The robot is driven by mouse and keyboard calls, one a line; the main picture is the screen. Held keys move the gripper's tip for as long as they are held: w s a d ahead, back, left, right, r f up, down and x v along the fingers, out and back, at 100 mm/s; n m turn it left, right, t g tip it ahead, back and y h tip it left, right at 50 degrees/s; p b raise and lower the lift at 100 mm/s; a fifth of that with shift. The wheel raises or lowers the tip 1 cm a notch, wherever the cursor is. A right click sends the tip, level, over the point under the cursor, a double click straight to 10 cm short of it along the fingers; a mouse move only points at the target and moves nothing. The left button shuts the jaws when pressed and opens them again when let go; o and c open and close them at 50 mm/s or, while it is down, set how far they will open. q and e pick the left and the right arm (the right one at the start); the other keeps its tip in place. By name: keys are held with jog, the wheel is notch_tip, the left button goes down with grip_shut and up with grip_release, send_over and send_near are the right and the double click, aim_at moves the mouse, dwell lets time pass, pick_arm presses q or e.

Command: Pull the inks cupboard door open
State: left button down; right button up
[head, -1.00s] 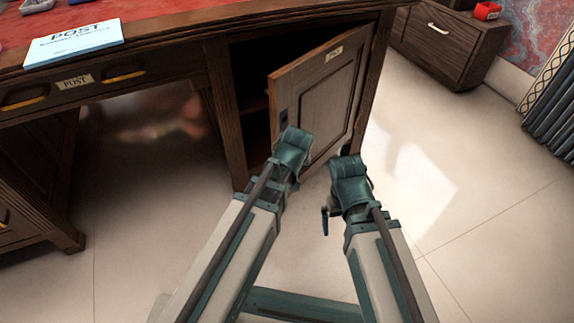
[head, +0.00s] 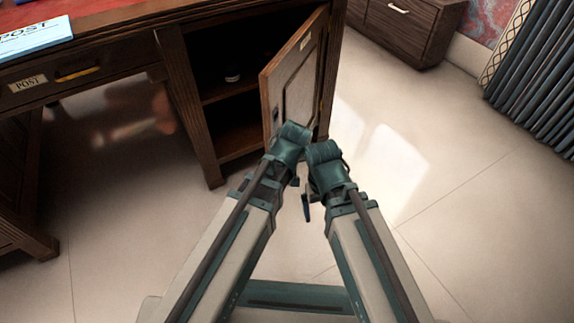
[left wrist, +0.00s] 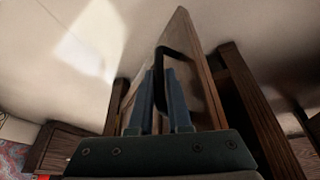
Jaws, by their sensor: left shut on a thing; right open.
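The inks cupboard door (head: 298,85) is a brown panelled door with a small label near its top. It stands well open, hinged on the right, with the dark cupboard interior (head: 235,105) showing to its left. In the left wrist view, the blue fingers of my left gripper (left wrist: 160,78) are shut on the door's black handle (left wrist: 184,55). The door (left wrist: 206,95) rises beside them. In the head view my left wrist hides the handle and fingers. My right gripper (head: 306,200) is open and empty, low in front of the door and apart from it.
The cupboard has a shelf with a small dark bottle (head: 232,73). The desk (head: 110,50) extends left with a POST drawer (head: 75,74). A drawer cabinet (head: 408,28) and dark curtain (head: 540,80) stand back right. The pale floor (head: 420,180) to the right is clear.

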pick_arm(q)
jog(key=c, duration=0.9)
grip_release()
jog(key=shift+w, duration=0.15)
jog(key=shift+o, duration=0.2)
